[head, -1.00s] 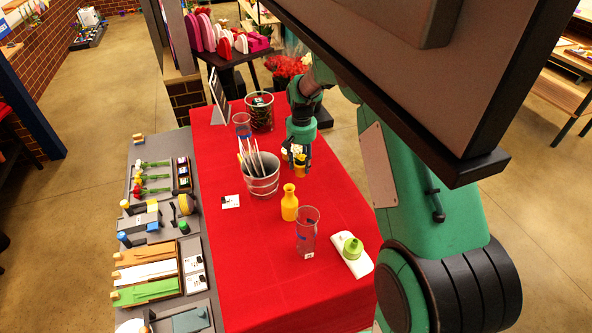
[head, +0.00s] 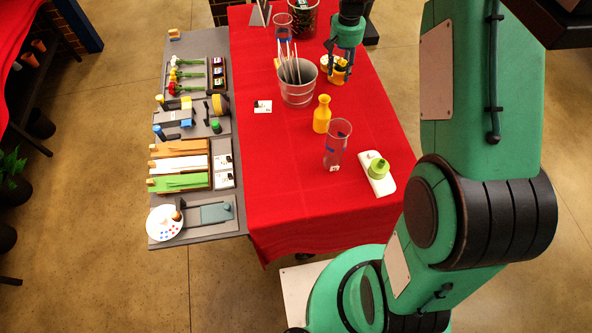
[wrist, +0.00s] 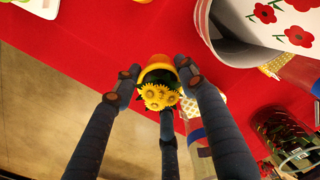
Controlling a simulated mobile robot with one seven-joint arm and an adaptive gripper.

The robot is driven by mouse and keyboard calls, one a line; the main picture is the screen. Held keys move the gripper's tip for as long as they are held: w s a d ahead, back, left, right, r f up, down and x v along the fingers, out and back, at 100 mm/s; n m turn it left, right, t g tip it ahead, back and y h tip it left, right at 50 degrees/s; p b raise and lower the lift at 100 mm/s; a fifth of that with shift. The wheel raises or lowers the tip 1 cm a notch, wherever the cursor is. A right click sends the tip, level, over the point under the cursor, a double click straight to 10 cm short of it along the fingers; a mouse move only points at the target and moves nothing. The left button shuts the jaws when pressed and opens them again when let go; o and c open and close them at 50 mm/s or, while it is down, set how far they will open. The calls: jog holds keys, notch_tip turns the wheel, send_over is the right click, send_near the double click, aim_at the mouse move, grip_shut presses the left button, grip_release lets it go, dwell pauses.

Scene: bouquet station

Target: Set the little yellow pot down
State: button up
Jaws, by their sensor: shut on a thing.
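The little yellow pot (head: 340,76) is held in my gripper (head: 340,68) over the red-covered table, to the right of the metal bucket and near the table's right edge. In the wrist view the pot (wrist: 158,62) sits between the dark fingers of my gripper (wrist: 158,78), with yellow sunflowers (wrist: 160,96) in it. The fingers are shut on its sides. I cannot tell whether its base touches the cloth.
A metal bucket (head: 298,94) with white sticks stands left of the pot. A yellow bottle (head: 321,116), a clear cylinder (head: 337,146) and a green-topped item on a white pad (head: 377,171) stand nearer. The front left cloth (head: 270,180) is clear.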

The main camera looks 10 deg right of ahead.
aim_at(341, 63)
jog(key=r, duration=0.3)
jog(key=shift+s+a, duration=0.3)
jog(key=shift+a, duration=0.05)
jog(key=s+a+r+b, duration=0.1)
jog(key=s+a, duration=0.4)
jog(key=s, duration=0.4)
jog(key=s+a+r+n+b, duration=0.1)
jog(key=s+a+r, duration=0.1)
jog(key=s+a, duration=0.5)
jog(key=s+a+r+b, duration=0.1)
jog(key=s+a, duration=0.2)
jog(key=s, duration=0.9)
jog(key=s+a+f+n, duration=0.1)
jog(key=s+f, duration=0.1)
jog(key=s, duration=0.6)
jog(key=s+a+f, duration=0.1)
jog(key=s+f, duration=0.1)
jog(key=s, duration=0.6)
notch_tip(341, 63, down, 10)
jog(key=shift+s+f+b, duration=0.15)
jog(key=shift+s+b, duration=0.2)
jog(key=shift+b, duration=0.05)
jog(key=shift+w, duration=0.15)
jog(key=w+a+f+b, duration=0.1)
jog(key=w+a, duration=0.3)
jog(key=w, duration=1)
jog(key=shift+w+f, duration=0.15)
